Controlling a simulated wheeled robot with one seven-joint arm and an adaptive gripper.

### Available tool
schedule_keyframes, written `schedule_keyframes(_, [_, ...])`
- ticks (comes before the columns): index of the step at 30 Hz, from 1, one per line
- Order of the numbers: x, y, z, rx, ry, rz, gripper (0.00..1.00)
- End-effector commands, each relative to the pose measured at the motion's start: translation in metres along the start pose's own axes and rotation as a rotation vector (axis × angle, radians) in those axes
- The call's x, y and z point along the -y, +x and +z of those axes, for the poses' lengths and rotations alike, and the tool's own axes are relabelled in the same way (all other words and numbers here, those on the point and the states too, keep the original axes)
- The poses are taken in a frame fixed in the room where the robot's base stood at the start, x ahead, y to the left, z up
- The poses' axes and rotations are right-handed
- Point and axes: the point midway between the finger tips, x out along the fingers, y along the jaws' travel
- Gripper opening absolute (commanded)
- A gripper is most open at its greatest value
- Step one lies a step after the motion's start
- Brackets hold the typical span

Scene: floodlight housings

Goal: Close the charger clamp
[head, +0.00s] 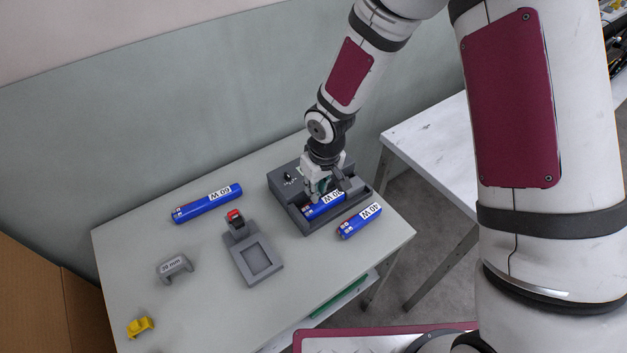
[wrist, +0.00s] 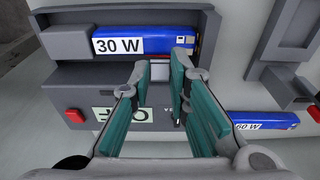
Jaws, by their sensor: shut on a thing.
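The dark grey charger (head: 284,184) stands near the right side of the table, and it fills much of the wrist view (wrist: 70,83). A blue 30 W battery (wrist: 145,42) lies in its tray; it also shows in the head view (head: 322,207). My gripper (head: 324,187) reaches down over the charger beside the battery. In the wrist view its teal-padded fingers (wrist: 163,75) are close together around a small light grey piece (wrist: 161,73), which seems to be the charger clamp. The fingers hide most of it, so its exact position cannot be told.
A 40 W battery (head: 360,221) lies right of the charger, and a 60 W battery (head: 207,203) lies at the back left. A grey stand (head: 246,268) with a red part, a grey labelled block (head: 174,268) and a yellow piece (head: 140,327) occupy the left. The front middle is clear.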

Motion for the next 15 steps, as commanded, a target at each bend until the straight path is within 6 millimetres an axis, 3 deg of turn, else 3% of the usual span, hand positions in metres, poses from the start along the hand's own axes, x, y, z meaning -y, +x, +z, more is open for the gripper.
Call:
schedule_keyframes(6, [0.001, 0.007, 0.018, 0.008, 0.0, 0.0, 0.0])
schedule_keyframes(15, [0.001, 0.018, 0.033, -0.218, 0.0, 0.001, 0.0])
